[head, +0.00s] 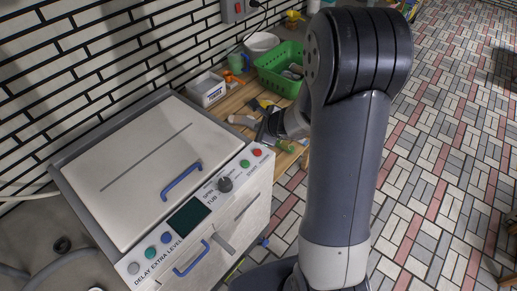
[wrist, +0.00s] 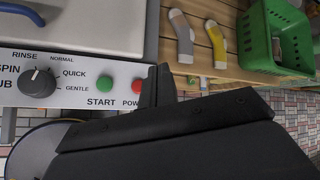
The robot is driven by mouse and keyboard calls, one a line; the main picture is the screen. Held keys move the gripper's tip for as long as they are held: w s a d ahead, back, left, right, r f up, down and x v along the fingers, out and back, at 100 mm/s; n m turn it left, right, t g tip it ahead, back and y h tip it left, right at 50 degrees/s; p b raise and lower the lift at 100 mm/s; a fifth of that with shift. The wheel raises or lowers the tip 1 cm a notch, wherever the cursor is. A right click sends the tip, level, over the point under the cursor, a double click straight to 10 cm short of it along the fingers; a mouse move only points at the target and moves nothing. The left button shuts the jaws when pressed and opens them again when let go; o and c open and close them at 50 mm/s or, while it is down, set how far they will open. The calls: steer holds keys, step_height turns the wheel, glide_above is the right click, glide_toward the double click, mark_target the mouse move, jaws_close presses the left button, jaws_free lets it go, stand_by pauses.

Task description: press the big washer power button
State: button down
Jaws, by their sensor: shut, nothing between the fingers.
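The white washer (head: 130,165) stands at the left in the head view, its slanted control panel (wrist: 75,85) facing the front. The red power button (head: 257,153) is at the panel's right end, beside the green start button (head: 244,163). In the wrist view the red button (wrist: 138,87) shows just left of my gripper's fingertips (wrist: 156,84), which hide its right edge and part of the POWER label. My gripper (head: 266,130) is shut and empty, close to the panel's right end. I cannot tell whether it touches the button.
A dial (wrist: 37,82) sits left of the buttons. A white box (head: 207,90) stands behind. Tiled floor is open at the right.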

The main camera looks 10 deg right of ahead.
steer(key=shift+f, duration=0.1)
steer(key=b, duration=0.6)
glide_above(260, 154)
step_height(260, 154, down, 7)
steer(key=shift+w+r, duration=0.1)
steer(key=shift+f+b, duration=0.95)
steer(key=shift+f, duration=0.1)
stand_by(1.0)
steer(key=shift+f+b, duration=0.3)
steer(key=shift+b, duration=0.3)
steer(key=shift+f+b, duration=0.4)
steer(key=shift+b, duration=0.1)
stand_by(0.4)
stand_by(0.3)
steer(key=shift+r+p, duration=0.65)
steer(key=shift+r, duration=0.2)
